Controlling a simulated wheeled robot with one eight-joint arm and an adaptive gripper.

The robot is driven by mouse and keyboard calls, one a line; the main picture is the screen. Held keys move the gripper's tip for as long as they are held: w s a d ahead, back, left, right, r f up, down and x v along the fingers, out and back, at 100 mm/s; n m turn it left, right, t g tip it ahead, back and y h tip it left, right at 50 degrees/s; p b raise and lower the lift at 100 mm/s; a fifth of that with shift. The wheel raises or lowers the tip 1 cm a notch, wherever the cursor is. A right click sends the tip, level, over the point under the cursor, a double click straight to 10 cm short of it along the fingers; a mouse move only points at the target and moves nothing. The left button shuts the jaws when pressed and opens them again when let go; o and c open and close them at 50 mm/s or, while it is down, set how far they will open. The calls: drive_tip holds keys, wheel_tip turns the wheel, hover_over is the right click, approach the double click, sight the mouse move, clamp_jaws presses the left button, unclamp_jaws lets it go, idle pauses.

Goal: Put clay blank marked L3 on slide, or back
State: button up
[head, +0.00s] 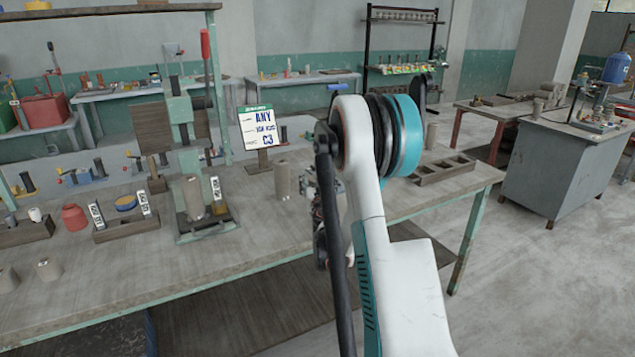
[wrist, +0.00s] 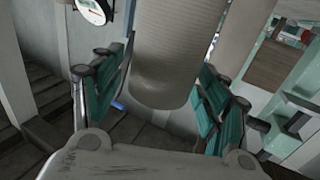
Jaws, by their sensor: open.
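Several plain grey-beige clay cylinders are in view; I can read no L3 mark on any. One cylinder (head: 282,180) stands on the bench just left of my gripper, and another (head: 192,198) stands at the green press. In the wrist view a large cylinder (wrist: 178,55) lies between the teal finger pads of my gripper (wrist: 168,100), with gaps visible on both sides. A second cylinder (wrist: 243,30) shows behind it at the right. My gripper is open; in the head view my arm mostly hides it. I cannot tell which part is the slide.
The green press (head: 182,130) stands on the bench (head: 270,235). A sign (head: 260,127) reads "ANY" and "C3". A wooden compartment tray (head: 443,170) lies at the bench's right end. A red jar (head: 74,217) and small racks stand at left. The front middle of the bench is clear.

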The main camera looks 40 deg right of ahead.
drive_tip(key=p+v, duration=0.1)
drive_tip(key=v, duration=1.1)
idle(1.0)
